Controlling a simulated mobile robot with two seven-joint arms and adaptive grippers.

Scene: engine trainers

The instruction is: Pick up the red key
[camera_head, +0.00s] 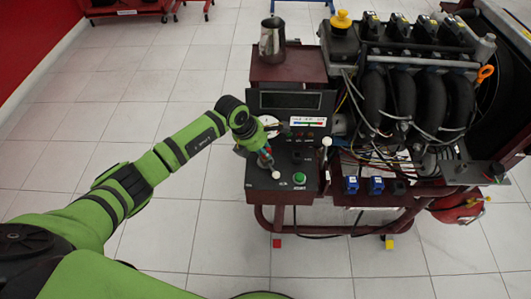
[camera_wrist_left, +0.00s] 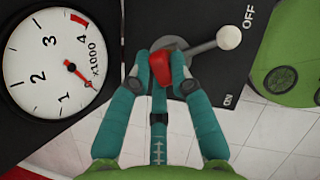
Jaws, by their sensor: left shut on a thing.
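The red key (camera_wrist_left: 160,68) shows in the left wrist view, its head between the two teal fingertips of my left gripper (camera_wrist_left: 161,75). The gripper is shut on it, over the black panel beside a grey lever base. In the head view my left gripper (camera_head: 265,158) is at the left part of the engine trainer's control panel (camera_head: 258,182); the key is too small there to make out clearly. Whether the key still sits in its switch cannot be told. My right gripper is not in view.
A lever with a white ball knob (camera_wrist_left: 229,37) is close to the fingers, beside "ON/OFF" lettering. A round gauge (camera_wrist_left: 58,62) is at the left. The panel has a green button (camera_head: 299,178). A metal jug (camera_head: 272,40) stands behind; the engine (camera_head: 415,95) is at right.

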